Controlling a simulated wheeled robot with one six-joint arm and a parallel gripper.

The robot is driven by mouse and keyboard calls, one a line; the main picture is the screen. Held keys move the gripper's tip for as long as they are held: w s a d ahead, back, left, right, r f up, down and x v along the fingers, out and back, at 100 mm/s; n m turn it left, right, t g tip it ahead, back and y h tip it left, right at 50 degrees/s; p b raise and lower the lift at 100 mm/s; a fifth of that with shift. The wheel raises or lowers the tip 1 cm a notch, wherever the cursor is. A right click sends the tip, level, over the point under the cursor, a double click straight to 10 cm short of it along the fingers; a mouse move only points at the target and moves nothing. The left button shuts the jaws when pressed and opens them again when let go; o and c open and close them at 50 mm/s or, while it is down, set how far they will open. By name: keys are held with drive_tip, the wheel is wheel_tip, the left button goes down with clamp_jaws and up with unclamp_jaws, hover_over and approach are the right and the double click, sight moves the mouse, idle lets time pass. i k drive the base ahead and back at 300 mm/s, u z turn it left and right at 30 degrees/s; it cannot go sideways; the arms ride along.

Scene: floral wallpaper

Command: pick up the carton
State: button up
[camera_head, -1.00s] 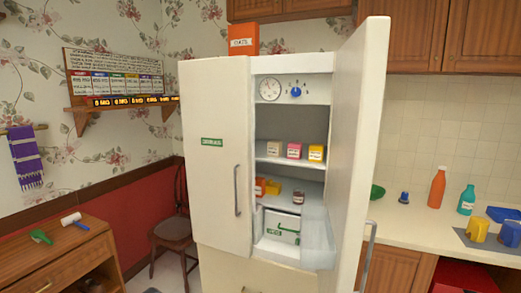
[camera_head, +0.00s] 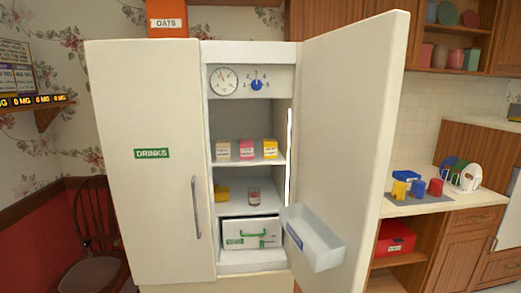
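Three small cartons stand side by side on the upper shelf (camera_head: 234,163) of the open fridge compartment. One is cream (camera_head: 223,151), one is pink (camera_head: 247,150) and one is yellow (camera_head: 270,149). Their labels are too small to read. On the shelf below are a yellow-orange block-like item (camera_head: 222,194), partly hidden by the left door, and a small jar (camera_head: 254,197) with a dark red band. My gripper is not in view.
The right fridge door (camera_head: 350,130) stands open, with a bin (camera_head: 313,240) low on its inside. The left door (camera_head: 150,190), labelled DRINKS, is shut. An orange OATS box (camera_head: 167,22) is on top.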

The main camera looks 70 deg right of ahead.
sight(246, 147)
drive_tip(key=z, duration=0.85)
drive_tip(key=i, duration=0.8)
drive_tip(key=z, duration=0.9)
